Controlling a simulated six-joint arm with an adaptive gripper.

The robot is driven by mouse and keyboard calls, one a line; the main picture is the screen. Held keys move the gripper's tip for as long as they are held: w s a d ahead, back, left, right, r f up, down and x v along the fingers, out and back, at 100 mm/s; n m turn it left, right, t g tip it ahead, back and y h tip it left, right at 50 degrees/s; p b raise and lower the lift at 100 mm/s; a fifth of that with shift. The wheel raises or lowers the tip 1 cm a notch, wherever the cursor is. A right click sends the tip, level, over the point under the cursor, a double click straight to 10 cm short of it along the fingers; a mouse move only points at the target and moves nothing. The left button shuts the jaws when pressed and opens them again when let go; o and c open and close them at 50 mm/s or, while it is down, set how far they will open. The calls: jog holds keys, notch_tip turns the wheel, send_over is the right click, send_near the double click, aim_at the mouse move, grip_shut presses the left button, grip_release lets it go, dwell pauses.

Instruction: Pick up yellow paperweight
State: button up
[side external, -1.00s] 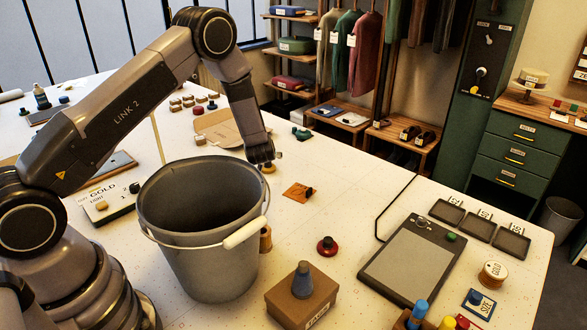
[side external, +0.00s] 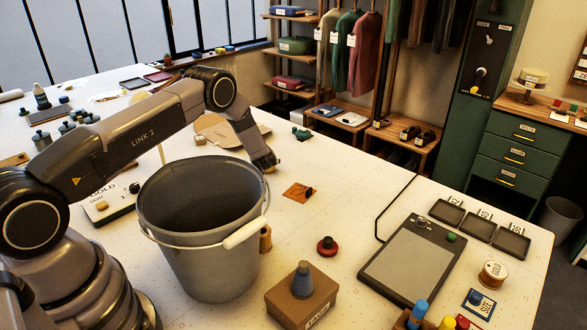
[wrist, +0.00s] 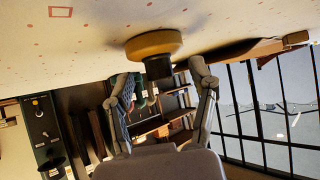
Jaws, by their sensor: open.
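The yellow paperweight (wrist: 153,45), a round disc with a dark knob, shows in the upside-down wrist view. Its knob lies just beyond and roughly between the tips of my open gripper (wrist: 160,85). No finger is seen closed on it. In the side view, my gripper (side external: 265,163) is low over the white table behind the bucket. A small part of the yellow paperweight (side external: 271,169) shows at its tips, the rest hidden by the gripper.
A large grey bucket (side external: 200,260) with a wire handle stands in front of my gripper. An orange patch (side external: 299,191) with a dark item lies to the right. A red-based knob (side external: 327,246) and a box (side external: 303,295) stand nearer. Cardboard (side external: 215,128) lies behind.

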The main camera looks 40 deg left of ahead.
jog(key=shift+w+a+f, duration=0.35)
grip_shut()
